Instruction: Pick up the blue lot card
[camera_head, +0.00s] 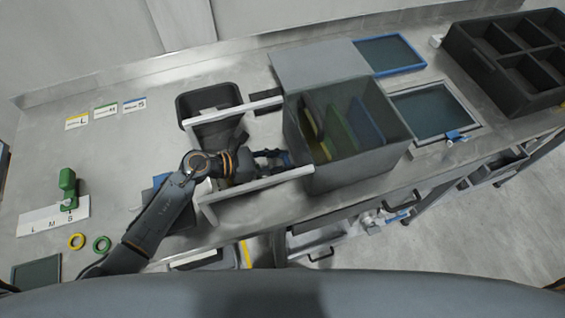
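A small white card with a blue strip, marked S (135,105), lies flat on the steel counter at the upper left. I take it for the blue lot card. It is right of a green-striped card (106,109) and a yellow-striped card (77,121). My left gripper (277,158) is well to the right of and below these cards, between two pale bars at the left side of a see-through box (350,170). Its fingers are small and dark, with a bit of blue beside them; whether they hold anything is unclear. My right gripper is out of view.
The box holds yellow, green and blue upright panels. A dark bin (206,97) stands left of it. A black divided crate (512,60) is at the right. A green-handled tool (67,190) and two rings lie at the left. The counter around the cards is clear.

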